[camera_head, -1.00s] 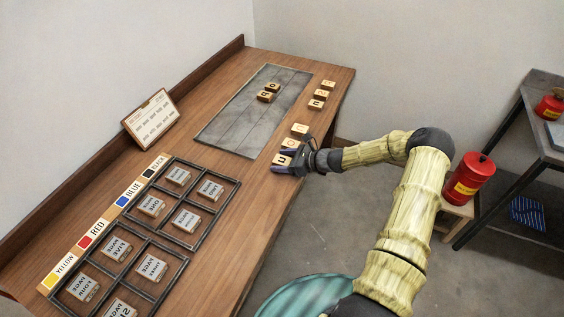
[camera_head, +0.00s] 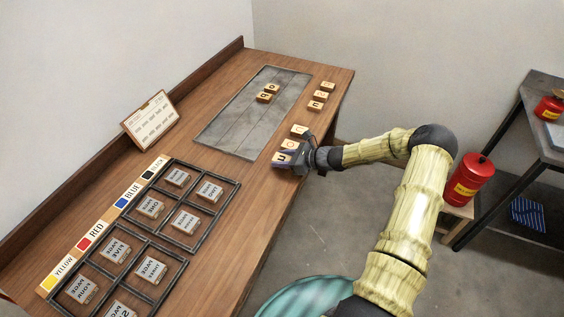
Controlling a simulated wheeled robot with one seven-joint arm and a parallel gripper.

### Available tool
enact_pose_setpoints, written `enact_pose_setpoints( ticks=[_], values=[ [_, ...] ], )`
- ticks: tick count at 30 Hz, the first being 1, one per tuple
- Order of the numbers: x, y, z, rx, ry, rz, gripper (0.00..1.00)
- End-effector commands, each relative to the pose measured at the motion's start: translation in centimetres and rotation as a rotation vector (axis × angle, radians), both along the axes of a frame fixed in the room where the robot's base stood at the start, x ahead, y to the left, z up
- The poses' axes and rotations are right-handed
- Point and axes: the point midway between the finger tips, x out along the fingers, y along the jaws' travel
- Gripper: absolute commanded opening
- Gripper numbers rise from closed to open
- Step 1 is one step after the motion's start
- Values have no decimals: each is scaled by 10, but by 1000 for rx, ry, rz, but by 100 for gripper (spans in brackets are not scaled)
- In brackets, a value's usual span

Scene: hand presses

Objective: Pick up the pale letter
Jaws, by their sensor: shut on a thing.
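Several pale letter blocks stand along the front right edge of the wooden bench. My gripper (camera_head: 291,162) is at the near end of this row, shut on the nearest pale letter block (camera_head: 282,158). Its fingers hide part of that block, and I cannot tell whether it is clear of the bench top. Another pale letter block (camera_head: 299,131) sits just beyond my gripper, and a further one between them is partly covered. More pale letter blocks (camera_head: 315,105) stand farther along the edge. Two darker tan letter blocks (camera_head: 264,97) sit on the grey slab (camera_head: 230,135).
A black divided frame (camera_head: 176,243) with stamped blocks lies at the bench's near left, beside a colour-label strip (camera_head: 84,243). A card (camera_head: 150,118) leans at the back. A red can (camera_head: 469,180) stands on a stool at right. The bench between frame and slab is clear.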

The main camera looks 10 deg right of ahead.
Motion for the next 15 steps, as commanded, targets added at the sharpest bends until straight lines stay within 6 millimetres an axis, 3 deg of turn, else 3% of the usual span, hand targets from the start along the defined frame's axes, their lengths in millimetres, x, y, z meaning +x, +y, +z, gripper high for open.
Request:
enact_pose_setpoints(
  ticks=[9,15],
  values=[
    [0,0,58,-3,-4,2,18],
    [0,0,81,0,0,1,18]
  ],
)
